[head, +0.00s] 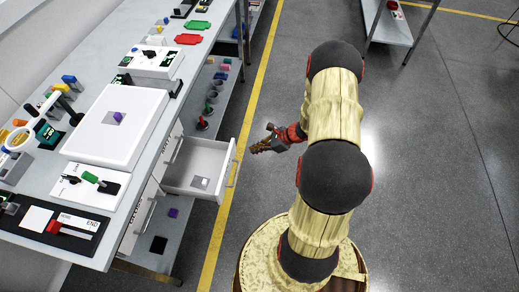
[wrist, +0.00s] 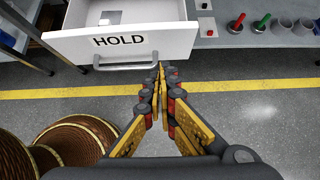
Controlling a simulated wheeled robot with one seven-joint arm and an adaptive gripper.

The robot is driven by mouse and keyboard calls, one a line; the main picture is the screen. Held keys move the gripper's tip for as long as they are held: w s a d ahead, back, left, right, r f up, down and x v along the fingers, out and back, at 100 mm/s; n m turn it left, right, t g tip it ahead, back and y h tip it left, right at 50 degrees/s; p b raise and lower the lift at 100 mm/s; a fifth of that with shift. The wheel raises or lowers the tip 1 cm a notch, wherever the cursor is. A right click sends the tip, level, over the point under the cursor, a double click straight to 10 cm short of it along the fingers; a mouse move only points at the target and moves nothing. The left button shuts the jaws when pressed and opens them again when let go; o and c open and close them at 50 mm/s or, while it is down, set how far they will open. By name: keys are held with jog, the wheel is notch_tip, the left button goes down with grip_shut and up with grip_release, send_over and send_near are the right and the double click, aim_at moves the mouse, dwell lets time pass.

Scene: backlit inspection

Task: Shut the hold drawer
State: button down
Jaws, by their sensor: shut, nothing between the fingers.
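The hold drawer (head: 208,149) is white and stands pulled out from the bench in the head view, with a small pale square piece inside. In the wrist view its front (wrist: 185,40) bears the word HOLD, and its bar handle (wrist: 125,66) runs below the word. My gripper (head: 256,148) is to the right of the drawer front in the head view, apart from its handle. In the wrist view the fingertips (wrist: 160,68) are together and empty, close to the right end of the handle in the picture. Whether they touch it is hard to tell there.
The workbench (head: 90,88) carries a white panel, switches and small coloured parts. A lower shelf (head: 222,108) holds several small items beyond the drawer. A yellow floor line (head: 216,235) runs along the bench. The floor to the right is mostly clear, with a rack (head: 388,25) at the back.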

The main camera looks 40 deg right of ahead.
aim_at(232, 154)
jog(key=shift+w+a+f+b, duration=0.4)
jog(key=shift+w+a+f, duration=0.15)
jog(key=shift+w+a, duration=0.35)
jog(key=shift+w+a+f+b, duration=0.45)
jog(key=shift+w+a+f, duration=0.15)
jog(key=shift+w, duration=0.45)
jog(key=shift+w+a+f+b, duration=0.4)
jog(key=shift+w+a+f, duration=0.15)
jog(key=shift+w+a, duration=0.35)
jog(key=shift+w+d, duration=0.15)
jog(key=shift+w, duration=0.05)
